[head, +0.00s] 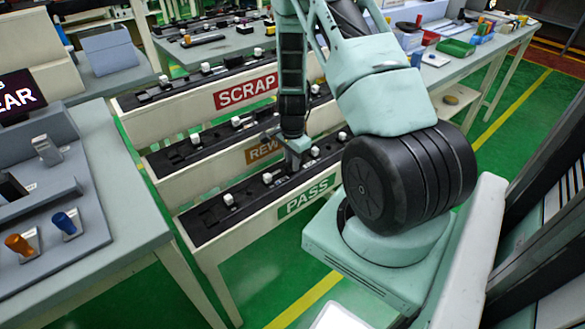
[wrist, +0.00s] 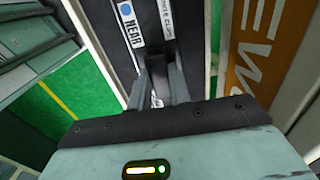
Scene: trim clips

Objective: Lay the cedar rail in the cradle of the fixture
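My gripper (head: 297,158) points down at the black-topped PASS rack (head: 215,222) in the head view. In the wrist view its two dark fingers (wrist: 158,82) stand apart, with a gap between them. A dark shape shows at the gap, but I cannot tell what it is or whether the fingers touch it. I cannot pick out the cedar rail by colour or label in either view. A grey stepped fixture (head: 75,188) sits on the left bench in the head view; I cannot tell which of its slots is the cradle.
The REWORK rack (head: 190,152) and SCRAP rack (head: 200,85) lie behind the PASS rack, with small white-tabbed items on them. Orange (head: 18,245) and blue (head: 66,224) levers stand on the left bench (head: 110,235). Green floor is clear between bench and racks.

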